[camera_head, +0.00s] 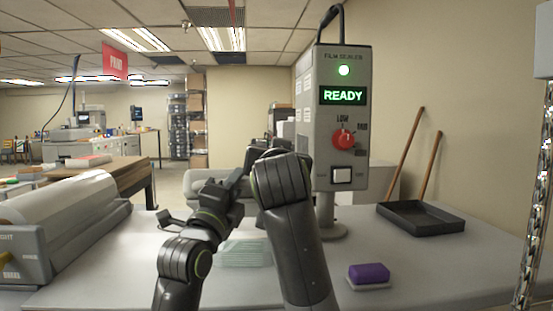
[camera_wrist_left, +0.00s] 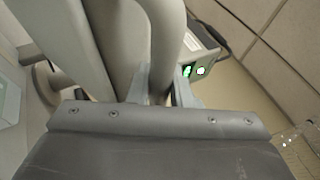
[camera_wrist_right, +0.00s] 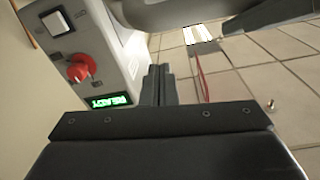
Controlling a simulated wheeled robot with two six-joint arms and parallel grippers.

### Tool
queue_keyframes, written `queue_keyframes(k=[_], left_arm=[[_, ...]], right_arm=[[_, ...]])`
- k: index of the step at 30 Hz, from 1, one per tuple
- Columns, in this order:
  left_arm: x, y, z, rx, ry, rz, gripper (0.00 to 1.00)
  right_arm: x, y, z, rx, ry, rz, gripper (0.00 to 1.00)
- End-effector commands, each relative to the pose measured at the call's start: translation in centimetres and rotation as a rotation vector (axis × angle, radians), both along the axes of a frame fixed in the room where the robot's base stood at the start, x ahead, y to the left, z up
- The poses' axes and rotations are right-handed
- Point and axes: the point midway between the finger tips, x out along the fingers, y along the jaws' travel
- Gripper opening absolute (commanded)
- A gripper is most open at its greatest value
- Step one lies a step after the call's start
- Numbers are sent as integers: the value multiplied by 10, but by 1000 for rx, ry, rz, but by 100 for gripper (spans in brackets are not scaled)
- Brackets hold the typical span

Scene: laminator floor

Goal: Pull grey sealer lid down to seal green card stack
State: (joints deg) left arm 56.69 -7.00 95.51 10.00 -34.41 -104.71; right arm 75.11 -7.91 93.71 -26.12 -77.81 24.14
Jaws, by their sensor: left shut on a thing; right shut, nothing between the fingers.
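The grey sealer lid (camera_head: 200,181) shows in the head view as a pale rounded piece, raised behind my arms and partly hidden by them. The pale green card stack (camera_head: 247,253) lies flat on the table below, partly covered by my arms; its edge shows at the left of the left wrist view (camera_wrist_left: 8,100). My left gripper (camera_wrist_left: 160,92) is shut on a grey bar (camera_wrist_left: 166,50) that seems to be part of the lid. My right gripper (camera_wrist_right: 157,82) is shut and empty, beside the sealer's control box; in the head view my right arm hides it.
The sealer's control box (camera_head: 340,125) shows READY with a green light, on a post at centre right. A purple sponge (camera_head: 369,274) and a black tray (camera_head: 420,219) stand to the right. A film roll (camera_head: 65,205) fills the left. A metal chain (camera_head: 535,200) hangs at far right.

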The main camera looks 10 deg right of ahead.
Motion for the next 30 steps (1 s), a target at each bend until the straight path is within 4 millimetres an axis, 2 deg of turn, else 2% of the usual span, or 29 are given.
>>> queue_keyframes(k=[1, 6, 21, 30], left_arm=[[1, 0, -1, 1, 3, 1, 0], [1, 0, -1, 1, 3, 1, 0], [1, 0, -2, 1, 4, -1, 0], [0, 0, 0, 0, -1, 0, 0]], right_arm=[[-4, 4, -13, 6, 6, 8, 0], [-9, 7, -28, 3, 4, 5, 0], [-12, 8, -35, 3, 4, 4, 0], [-22, 9, -55, 5, 12, 5, 0]])
